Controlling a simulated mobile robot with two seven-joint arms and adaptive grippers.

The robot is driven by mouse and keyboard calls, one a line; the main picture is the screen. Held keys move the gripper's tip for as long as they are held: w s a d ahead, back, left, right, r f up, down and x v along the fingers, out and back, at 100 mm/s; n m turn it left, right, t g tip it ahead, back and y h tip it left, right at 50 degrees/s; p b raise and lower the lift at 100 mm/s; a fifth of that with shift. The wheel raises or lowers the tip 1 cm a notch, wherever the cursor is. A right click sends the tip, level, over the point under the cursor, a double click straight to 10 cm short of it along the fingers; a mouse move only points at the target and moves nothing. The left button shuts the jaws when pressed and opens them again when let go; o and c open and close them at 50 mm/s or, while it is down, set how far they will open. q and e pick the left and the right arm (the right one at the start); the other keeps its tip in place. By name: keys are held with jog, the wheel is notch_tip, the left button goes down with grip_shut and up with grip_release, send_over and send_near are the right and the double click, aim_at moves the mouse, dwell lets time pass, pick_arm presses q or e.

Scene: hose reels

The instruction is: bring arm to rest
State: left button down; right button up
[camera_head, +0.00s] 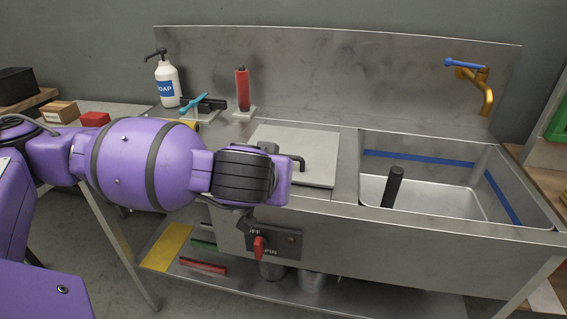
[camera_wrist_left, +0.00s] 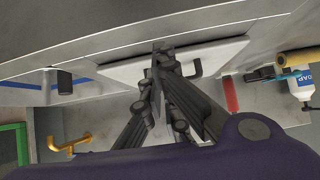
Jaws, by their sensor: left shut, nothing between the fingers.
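My left arm, purple with black bands, reaches in from the left in the head view and ends over the metal counter's front, left of the sink. Its fingers are mostly hidden behind the wrist there. In the left wrist view my left gripper (camera_wrist_left: 158,48) is shut and empty, its fingertips together over the counter's front edge beside the square lid (camera_wrist_left: 115,70). That lid (camera_head: 315,168), with a dark handle, lies flat on the counter. A red knob (camera_head: 259,248) on a dark panel sits on the front face just below my wrist. My right gripper is in neither view.
The sink (camera_head: 430,200) is to the right, with a dark upright cylinder (camera_head: 393,187) and a brass tap (camera_head: 485,90) behind. A soap bottle (camera_head: 167,84) and red bottle (camera_head: 242,90) stand at the back left. A lower shelf (camera_head: 330,290) runs underneath.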

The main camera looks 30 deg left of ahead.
pick_arm(q)
jog(key=shift+s+d+f, duration=0.15)
jog(key=shift+s+f, duration=0.05)
jog(key=shift+s, duration=0.2)
jog(key=shift+s+d+f, duration=0.1)
jog(key=shift+s+f, duration=0.1)
jog(key=shift+s, duration=0.2)
